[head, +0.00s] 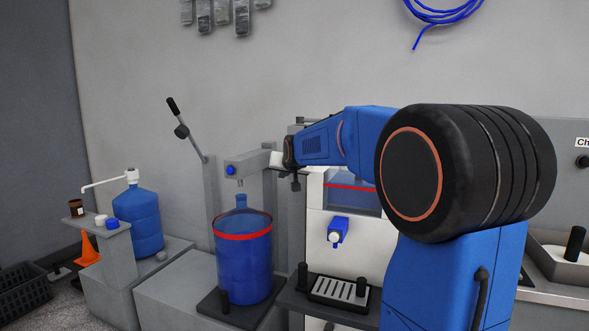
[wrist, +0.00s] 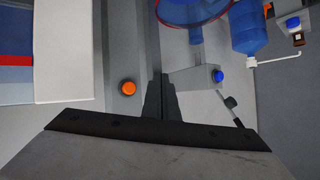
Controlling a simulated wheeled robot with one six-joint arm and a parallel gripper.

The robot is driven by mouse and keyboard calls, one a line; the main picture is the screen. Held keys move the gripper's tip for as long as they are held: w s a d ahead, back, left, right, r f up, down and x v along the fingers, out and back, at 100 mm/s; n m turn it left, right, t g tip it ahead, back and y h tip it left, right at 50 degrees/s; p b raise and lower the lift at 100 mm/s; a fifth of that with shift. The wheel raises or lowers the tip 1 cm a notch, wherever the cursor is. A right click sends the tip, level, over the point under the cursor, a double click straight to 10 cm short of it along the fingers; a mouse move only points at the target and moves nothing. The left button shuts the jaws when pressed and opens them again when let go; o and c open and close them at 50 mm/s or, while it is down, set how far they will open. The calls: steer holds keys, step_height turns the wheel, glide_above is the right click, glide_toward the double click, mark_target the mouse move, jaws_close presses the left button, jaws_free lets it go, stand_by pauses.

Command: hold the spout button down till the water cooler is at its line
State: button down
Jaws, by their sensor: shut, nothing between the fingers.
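The white water cooler (head: 322,215) stands right of centre in the head view, with a blue tap (head: 338,229) and a window crossed by a red line (head: 349,187). In the wrist view its red line (wrist: 15,60) shows at the left edge. I cannot tell how the water level stands to the line. My gripper (head: 296,183) is shut and empty, above and left of the cooler. In the wrist view, an orange button (wrist: 128,87) on a grey bar lies left of my shut fingers (wrist: 160,76), apart from them in the picture. My arm hides part of the cooler.
A blue barrel (head: 243,275) with a red band stands left of the cooler, under a grey arm with a blue button (head: 230,169). A lever (head: 187,130) rises behind. A blue jug with a pump (head: 137,215) and a black crate (head: 22,291) are further left.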

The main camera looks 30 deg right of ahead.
steer(key=w+d, duration=0.5)
steer(key=d, duration=0.2)
steer(key=shift+w, duration=0.2)
stand_by(2.3)
steer(key=shift+w+d, duration=0.25)
steer(key=shift+w, duration=0.05)
steer(key=shift+w+d+r, duration=0.1)
steer(key=shift+w+d, duration=0.3)
steer(key=shift+d, duration=0.25)
stand_by(1.7)
steer(key=shift+s+a, duration=0.1)
steer(key=shift+a, duration=0.05)
steer(key=shift+s+a, duration=0.55)
steer(key=shift+a, duration=0.05)
